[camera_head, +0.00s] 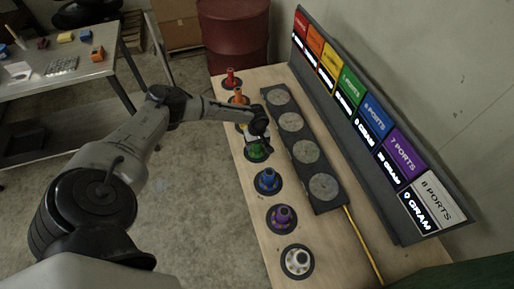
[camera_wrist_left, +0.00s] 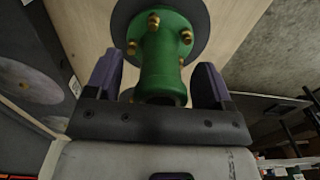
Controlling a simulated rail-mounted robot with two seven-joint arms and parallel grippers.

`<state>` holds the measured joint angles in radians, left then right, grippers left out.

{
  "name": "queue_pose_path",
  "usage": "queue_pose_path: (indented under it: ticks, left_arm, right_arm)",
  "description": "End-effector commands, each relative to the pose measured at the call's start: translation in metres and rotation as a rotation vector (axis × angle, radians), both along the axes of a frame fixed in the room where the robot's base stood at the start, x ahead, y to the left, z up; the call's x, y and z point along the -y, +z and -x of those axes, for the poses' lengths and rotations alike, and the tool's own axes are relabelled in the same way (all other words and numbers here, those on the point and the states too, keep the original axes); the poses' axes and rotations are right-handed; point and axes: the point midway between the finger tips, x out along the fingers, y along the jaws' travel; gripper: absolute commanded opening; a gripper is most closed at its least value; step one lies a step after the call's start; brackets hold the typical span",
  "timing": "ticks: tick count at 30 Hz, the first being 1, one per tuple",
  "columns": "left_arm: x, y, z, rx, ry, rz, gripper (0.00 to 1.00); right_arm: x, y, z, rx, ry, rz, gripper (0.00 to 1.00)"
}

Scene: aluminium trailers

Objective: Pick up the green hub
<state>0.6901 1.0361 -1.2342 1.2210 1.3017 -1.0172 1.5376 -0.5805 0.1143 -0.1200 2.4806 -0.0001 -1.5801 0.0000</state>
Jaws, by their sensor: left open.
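The green hub (camera_head: 256,152) stands on a round black base on the wooden table, in the middle of a row of coloured hubs. In the head view my left gripper (camera_head: 261,140) is right above it and hides part of it. In the left wrist view the green hub (camera_wrist_left: 165,62), with several brass fittings around its body, lies between the two fingers of my left gripper (camera_wrist_left: 157,76). The fingers are open, one on each side, with a gap visible at both. My right gripper is not in view.
Blue (camera_head: 267,180), purple (camera_head: 281,217) and white (camera_head: 297,261) hubs stand nearer; red (camera_head: 231,78) and orange (camera_head: 238,97) ones stand farther. A dark strip with round plates (camera_head: 323,187) lies to the right, before a sign board (camera_head: 362,105). A red barrel (camera_head: 236,35) stands behind.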

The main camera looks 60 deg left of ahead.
Motion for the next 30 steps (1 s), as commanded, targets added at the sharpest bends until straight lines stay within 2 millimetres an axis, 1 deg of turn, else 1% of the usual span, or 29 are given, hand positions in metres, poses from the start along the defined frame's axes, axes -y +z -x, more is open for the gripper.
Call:
queue_pose_path:
  ticks: [1, 3, 11, 12, 30]
  left_arm:
    - [0.0003, -0.0048, 0.0000, -0.001, 0.000, 0.000, 0.75]
    - [0.0002, -0.0080, -0.0001, -0.001, 0.000, 0.000, 0.75]
    - [0.0001, -0.0091, -0.0001, 0.000, 0.000, 0.000, 0.75]
    - [0.0001, -0.0091, -0.0001, 0.000, 0.000, 0.000, 0.73]
    - [0.0000, -0.0090, 0.0002, 0.000, 0.000, 0.000, 0.16]
  right_arm:
    - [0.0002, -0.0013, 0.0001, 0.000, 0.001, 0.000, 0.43]
    - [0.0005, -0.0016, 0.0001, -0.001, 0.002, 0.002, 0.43]
    - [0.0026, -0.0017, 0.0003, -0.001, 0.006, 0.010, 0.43]
    - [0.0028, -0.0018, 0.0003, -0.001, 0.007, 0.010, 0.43]
    - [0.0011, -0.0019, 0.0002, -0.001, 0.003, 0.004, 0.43]
